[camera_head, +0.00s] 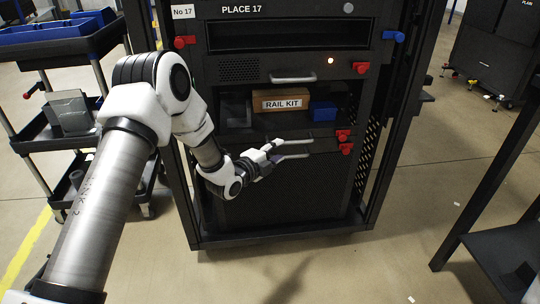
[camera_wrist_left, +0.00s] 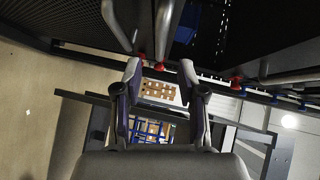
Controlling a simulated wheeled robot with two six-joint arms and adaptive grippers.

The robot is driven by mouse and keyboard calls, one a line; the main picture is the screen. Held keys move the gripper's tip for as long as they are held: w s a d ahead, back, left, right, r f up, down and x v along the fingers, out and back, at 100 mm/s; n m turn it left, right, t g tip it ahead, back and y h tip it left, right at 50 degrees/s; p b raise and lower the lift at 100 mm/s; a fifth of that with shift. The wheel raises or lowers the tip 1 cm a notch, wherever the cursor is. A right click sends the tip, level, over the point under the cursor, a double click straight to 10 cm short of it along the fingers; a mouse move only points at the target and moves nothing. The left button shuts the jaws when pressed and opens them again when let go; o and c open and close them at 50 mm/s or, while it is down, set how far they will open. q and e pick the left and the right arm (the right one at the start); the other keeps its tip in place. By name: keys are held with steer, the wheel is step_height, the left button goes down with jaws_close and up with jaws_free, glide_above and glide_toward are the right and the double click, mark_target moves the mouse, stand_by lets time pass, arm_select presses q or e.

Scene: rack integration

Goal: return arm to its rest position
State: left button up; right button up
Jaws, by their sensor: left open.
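My left arm reaches in from the left in the head view, and its gripper (camera_head: 272,152) is in front of the rack's lower part. The gripper is close to the left ends of two lower drawer handles (camera_head: 297,156); I cannot tell whether it touches them. In the left wrist view the two fingers (camera_wrist_left: 160,76) stand apart with nothing held between them. Metal bars (camera_wrist_left: 164,28) run just beyond the fingertips there. My right gripper is in neither view.
The black rack (camera_head: 290,205) marked PLACE 17 holds a RAIL KIT box (camera_head: 281,104) and a blue box (camera_head: 323,111) in an open bay. Red knobs (camera_head: 361,68) stick out at its sides. A cart (camera_head: 55,45) with blue bins stands left, a dark table (camera_head: 508,255) right. Floor in front is clear.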

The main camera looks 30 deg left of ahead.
arm_select(q)
steer(key=v, duration=0.4)
